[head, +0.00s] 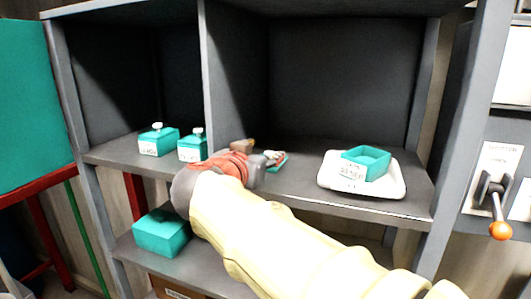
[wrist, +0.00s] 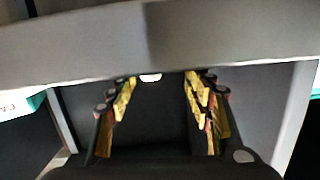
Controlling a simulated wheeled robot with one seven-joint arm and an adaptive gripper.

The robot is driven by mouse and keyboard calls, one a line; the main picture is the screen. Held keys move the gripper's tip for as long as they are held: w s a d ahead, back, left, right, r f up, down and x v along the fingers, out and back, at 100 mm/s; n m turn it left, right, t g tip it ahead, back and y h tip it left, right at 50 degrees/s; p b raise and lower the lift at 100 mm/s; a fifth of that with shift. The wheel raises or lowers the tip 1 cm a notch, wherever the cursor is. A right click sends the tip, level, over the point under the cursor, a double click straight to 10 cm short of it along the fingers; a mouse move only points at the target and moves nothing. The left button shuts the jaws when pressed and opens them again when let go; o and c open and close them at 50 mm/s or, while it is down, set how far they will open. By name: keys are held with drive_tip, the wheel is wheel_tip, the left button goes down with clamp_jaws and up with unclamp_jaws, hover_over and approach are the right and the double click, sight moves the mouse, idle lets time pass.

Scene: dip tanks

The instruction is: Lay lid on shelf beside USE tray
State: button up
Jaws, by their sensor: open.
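A small teal piece that looks like the lid (head: 281,164) lies on the upper shelf (head: 300,190), left of the white tray (head: 327,181) and apart from it. My gripper (head: 260,153) is beside the lid and partly covers it. In the wrist view my gripper (wrist: 160,80) has its two yellow-padded fingers spread, with a small white spot (wrist: 150,77), perhaps the lid's knob, near the tips. Whether the fingers touch the lid cannot be told. An open teal box (head: 366,161) without a lid stands on the white tray; its label is too small to read.
Two teal boxes with white-knobbed lids (head: 158,141) (head: 192,148) stand in the left bay, behind a divider (head: 208,80). Another teal box (head: 162,233) is on the lower shelf. A lever with an orange knob (head: 500,230) is at right. The back of the right bay is clear.

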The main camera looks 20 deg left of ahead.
drive_tip(key=s, duration=0.3)
drive_tip(key=s+r+b, duration=0.1)
drive_tip(key=s, duration=0.6)
drive_tip(key=shift+a+r+b, duration=0.15)
drive_tip(key=shift+r+b, duration=0.05)
drive_tip(key=shift+b, duration=0.1)
